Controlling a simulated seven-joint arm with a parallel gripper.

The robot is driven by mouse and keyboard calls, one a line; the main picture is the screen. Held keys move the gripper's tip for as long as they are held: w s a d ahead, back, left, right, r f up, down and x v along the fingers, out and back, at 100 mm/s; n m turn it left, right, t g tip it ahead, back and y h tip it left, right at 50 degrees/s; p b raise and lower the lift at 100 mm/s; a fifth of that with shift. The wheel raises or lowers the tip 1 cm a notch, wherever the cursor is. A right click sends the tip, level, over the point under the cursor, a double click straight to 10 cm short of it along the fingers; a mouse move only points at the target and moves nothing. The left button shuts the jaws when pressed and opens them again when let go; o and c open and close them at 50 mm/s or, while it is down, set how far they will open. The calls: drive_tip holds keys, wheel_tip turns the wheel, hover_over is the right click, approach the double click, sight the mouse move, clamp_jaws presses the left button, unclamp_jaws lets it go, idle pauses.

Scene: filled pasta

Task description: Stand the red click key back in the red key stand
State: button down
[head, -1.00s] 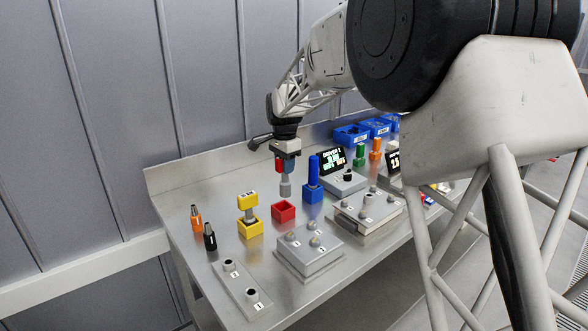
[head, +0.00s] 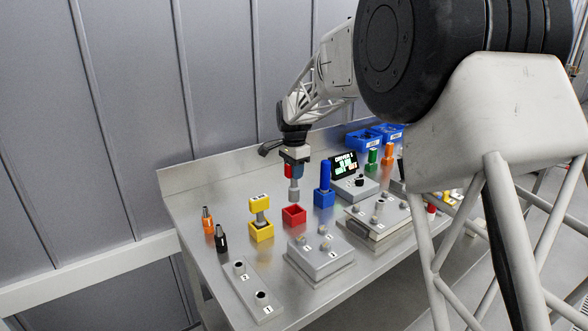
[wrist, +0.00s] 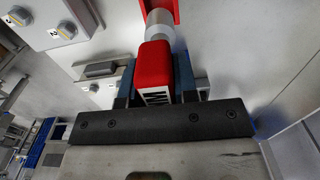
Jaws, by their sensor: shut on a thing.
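My gripper (head: 294,172) is shut on the red click key and holds it upright, shaft down. The key's red handle (wrist: 154,66) is between the fingers in the wrist view, and its grey shaft (head: 294,190) points down in the head view. The red key stand (head: 294,217) is a small open-topped block on the steel bench, directly below the key. In the head view the shaft's tip looks just above the stand. In the wrist view part of the red stand (wrist: 160,5) shows beyond the shaft, and I cannot tell the exact gap.
A yellow stand (head: 261,232) with a yellow key is left of the red stand. A blue stand (head: 325,198) with a tall blue key is close on the right. A grey block with knobs (head: 320,262) stands in front. Orange and black pens (head: 221,240) stand far left.

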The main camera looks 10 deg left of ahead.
sight(294, 187)
drive_tip(key=shift+f, duration=1.25)
drive_tip(key=shift+f, duration=2.65)
idle(1.7)
drive_tip(key=c, duration=0.8)
unclamp_jaws()
drive_tip(key=shift+r, duration=3.9)
